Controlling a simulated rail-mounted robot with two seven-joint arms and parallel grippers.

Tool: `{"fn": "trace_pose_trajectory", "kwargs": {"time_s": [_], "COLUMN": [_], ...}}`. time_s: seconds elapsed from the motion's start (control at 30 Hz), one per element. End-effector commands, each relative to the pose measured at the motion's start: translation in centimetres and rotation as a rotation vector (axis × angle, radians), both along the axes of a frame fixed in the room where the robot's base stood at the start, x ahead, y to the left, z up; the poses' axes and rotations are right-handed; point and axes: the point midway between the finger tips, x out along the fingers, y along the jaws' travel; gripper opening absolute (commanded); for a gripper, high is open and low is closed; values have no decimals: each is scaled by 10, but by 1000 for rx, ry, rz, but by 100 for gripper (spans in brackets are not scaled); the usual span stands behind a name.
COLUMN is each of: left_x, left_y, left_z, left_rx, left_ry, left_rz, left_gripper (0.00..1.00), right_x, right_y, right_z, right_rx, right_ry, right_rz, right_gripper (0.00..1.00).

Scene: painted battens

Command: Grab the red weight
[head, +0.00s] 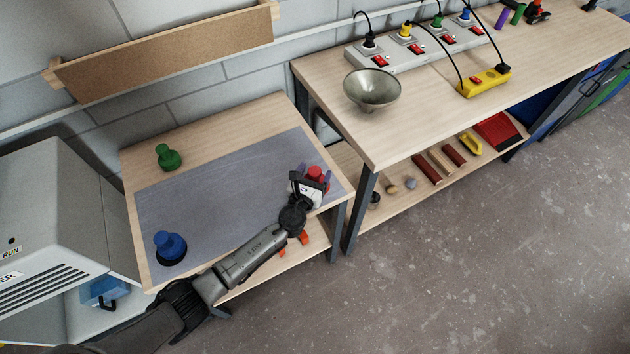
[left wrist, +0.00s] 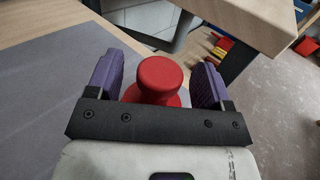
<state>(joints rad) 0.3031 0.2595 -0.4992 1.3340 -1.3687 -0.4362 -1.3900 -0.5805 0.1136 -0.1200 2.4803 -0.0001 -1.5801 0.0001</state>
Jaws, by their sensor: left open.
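The red weight (head: 316,174) stands upright near the right edge of the grey mat (head: 230,190) on the small wooden table. My left gripper (head: 313,182) is at the weight, with its jaws open. In the left wrist view the red weight (left wrist: 160,80) sits between the two purple fingers of my left gripper (left wrist: 158,82), with a visible gap to each finger. The lower part of the weight is hidden behind the gripper's black bar. My right gripper is not in view.
A blue weight (head: 170,246) and a green weight (head: 168,157) stand on the same table. A taller bench (head: 400,120) to the right carries a metal bowl (head: 372,89) and a power strip (head: 420,47). A grey machine (head: 60,220) stands at the left.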

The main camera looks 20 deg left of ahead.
Motion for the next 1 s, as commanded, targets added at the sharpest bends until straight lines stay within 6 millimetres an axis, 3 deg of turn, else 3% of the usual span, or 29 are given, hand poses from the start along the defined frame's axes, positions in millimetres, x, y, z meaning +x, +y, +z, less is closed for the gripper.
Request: {"fn": "trace_pose_trajectory", "kwargs": {"time_s": [0.37,1.0], "left_x": [6,6], "left_y": [0,0], "left_z": [0,0], "left_rx": [-1,0], "left_ry": [1,1], "left_rz": [-1,0], "left_gripper": [72,11], "right_x": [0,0], "right_y": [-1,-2], "right_z": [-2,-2], "right_rx": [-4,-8], "right_ry": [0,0], "right_rz": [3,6], "right_gripper": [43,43]}}
